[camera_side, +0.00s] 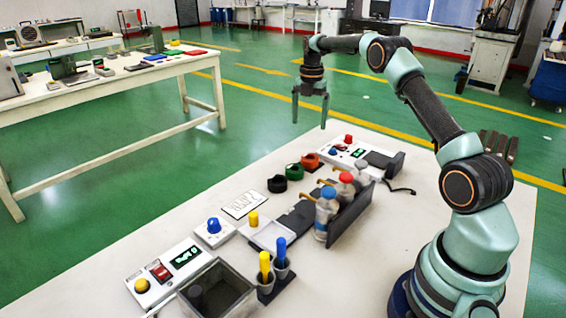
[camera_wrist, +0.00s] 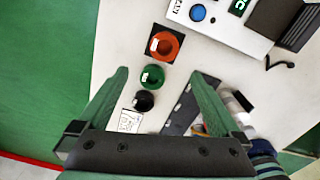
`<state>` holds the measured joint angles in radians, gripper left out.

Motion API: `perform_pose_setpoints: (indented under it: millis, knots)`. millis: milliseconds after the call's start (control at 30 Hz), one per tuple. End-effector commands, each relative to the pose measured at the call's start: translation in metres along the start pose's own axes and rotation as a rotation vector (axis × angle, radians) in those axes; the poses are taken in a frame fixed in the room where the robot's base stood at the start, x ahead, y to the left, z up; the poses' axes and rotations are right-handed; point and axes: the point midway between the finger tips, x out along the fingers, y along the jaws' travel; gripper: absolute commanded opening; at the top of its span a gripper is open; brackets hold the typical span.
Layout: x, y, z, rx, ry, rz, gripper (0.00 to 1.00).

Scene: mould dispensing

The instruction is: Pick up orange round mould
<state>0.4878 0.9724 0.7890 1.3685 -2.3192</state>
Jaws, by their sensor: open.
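The orange round mould (camera_side: 310,161) sits on the white table at the far end of a short row of round moulds. In the wrist view the orange mould (camera_wrist: 164,45) lies on a dark square, ahead of my fingertips and between their lines. A green round mould (camera_side: 294,172) and a black round mould (camera_side: 277,184) sit nearer in the row. My gripper (camera_side: 310,108) is raised above the table's far part, pointing down. It is open and empty, and its two fingers (camera_wrist: 158,78) are spread wide in the wrist view.
A control box (camera_side: 348,152) with a red knob stands right of the orange mould. Bottles with blue (camera_side: 327,205) and red tops stand by a dark rack. A printed card (camera_side: 243,204) lies near the black mould. The table's left edge is close to the moulds.

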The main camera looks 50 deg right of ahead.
Motion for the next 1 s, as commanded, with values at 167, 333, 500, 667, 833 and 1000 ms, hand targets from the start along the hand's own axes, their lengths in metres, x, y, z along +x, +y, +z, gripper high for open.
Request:
perform_pose_setpoints:
  millis: [167,333,500,667,833,1000]
  knots:
    - [0.015,-0.003,0.008,-0.053,0.01,-0.01,1.0]
    - [0.041,-0.004,0.007,-0.055,0.012,-0.012,1.0]
    - [0.067,-0.004,0.006,-0.055,0.01,-0.01,1.0]
    - [0.079,-0.004,0.006,-0.054,0.009,-0.009,1.0]
    - [0.095,-0.007,0.005,-0.054,0.01,-0.011,1.0]
    - [0.119,-0.009,0.003,-0.054,0.01,-0.01,1.0]
